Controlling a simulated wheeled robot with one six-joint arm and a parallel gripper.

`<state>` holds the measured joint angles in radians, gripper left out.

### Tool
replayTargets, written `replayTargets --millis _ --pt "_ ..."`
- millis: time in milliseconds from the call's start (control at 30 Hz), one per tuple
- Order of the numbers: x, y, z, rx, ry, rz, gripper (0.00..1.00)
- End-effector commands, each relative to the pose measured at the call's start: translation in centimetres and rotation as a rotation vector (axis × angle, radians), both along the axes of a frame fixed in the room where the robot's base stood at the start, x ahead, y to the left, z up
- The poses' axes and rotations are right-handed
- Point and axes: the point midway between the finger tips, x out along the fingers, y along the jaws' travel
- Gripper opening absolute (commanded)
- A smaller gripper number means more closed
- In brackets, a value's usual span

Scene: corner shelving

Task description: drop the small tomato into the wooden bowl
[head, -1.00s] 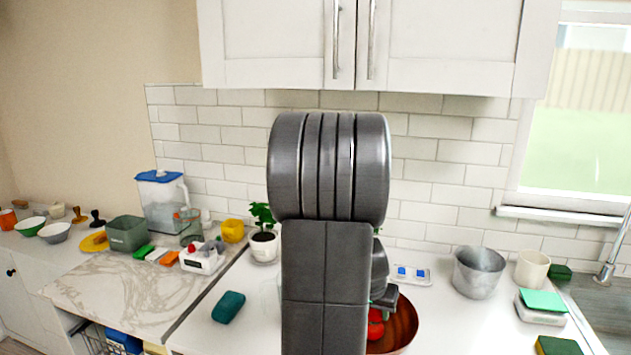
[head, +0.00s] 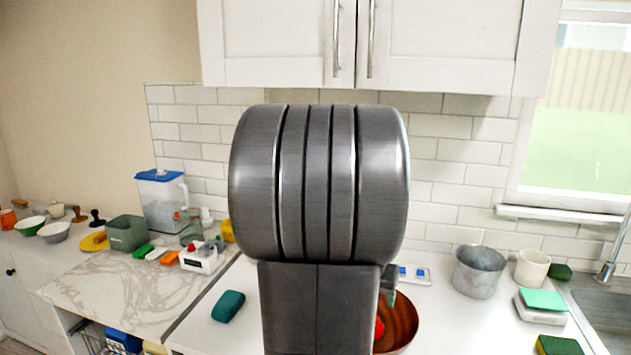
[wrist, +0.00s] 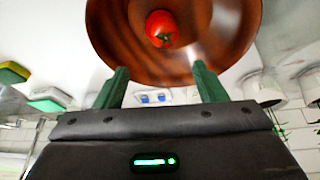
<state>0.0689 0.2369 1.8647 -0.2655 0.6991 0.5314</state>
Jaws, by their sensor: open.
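The small red tomato (wrist: 162,27) with a green stem lies inside the wooden bowl (wrist: 225,45), on its inner bottom in the wrist view. In the head view a sliver of the tomato (head: 379,327) and the right part of the brown bowl (head: 403,322) show beside my arm, which hides the rest. My gripper (wrist: 160,68) is open, its two green fingers apart with nothing between them. The fingers are at the near side of the bowl in the wrist view, apart from the tomato. In the head view my arm mostly hides the gripper.
A metal pot (head: 478,272), a white mug (head: 531,268) and a scale with a green sponge (head: 541,303) stand right of the bowl. A teal sponge (head: 228,306) lies on the left. A small white tray with blue pieces (head: 413,274) is behind the bowl.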

Motion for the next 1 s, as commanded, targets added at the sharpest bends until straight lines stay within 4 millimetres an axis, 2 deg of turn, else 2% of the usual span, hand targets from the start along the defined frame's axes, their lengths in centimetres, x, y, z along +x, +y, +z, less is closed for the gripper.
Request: replayTargets --millis 200,433,800,1000 --pt "-1.3 0.8 3.7 0.000 -0.004 0.002 0.65" --pt "-2.1 1.2 5.8 0.000 -0.001 0.000 0.65" --pt "-2.2 1.3 6.1 0.000 0.001 0.001 0.65" --pt "-1.7 0.9 4.5 0.000 0.005 0.000 0.65"
